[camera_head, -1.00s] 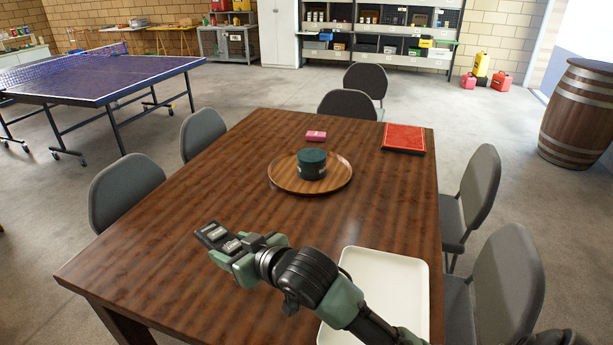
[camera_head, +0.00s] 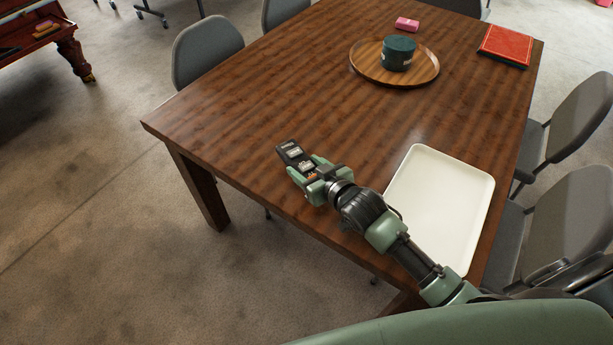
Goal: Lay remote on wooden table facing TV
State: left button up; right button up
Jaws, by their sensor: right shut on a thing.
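My right gripper (camera_head: 306,173) is shut on a dark remote (camera_head: 290,151) with light markings. The remote sticks out past the fingertips toward the upper left. It is over the near left part of the wooden table (camera_head: 290,90); I cannot tell whether it touches the top. The fingers hide its rear part. No TV shows in view. My left gripper is not in view.
A white tray (camera_head: 440,205) lies right of my gripper. A round wooden tray (camera_head: 365,68) holds a dark green tin (camera_head: 398,53). A pink box (camera_head: 407,24) and red book (camera_head: 505,45) lie at the back. Grey chairs (camera_head: 205,48) surround the table. The table's left part is clear.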

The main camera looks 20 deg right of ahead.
jog(key=shift+f, duration=1.95)
jog(key=shift+f, duration=0.1)
jog(key=o, duration=1.6)
jog(key=v, duration=1.2)
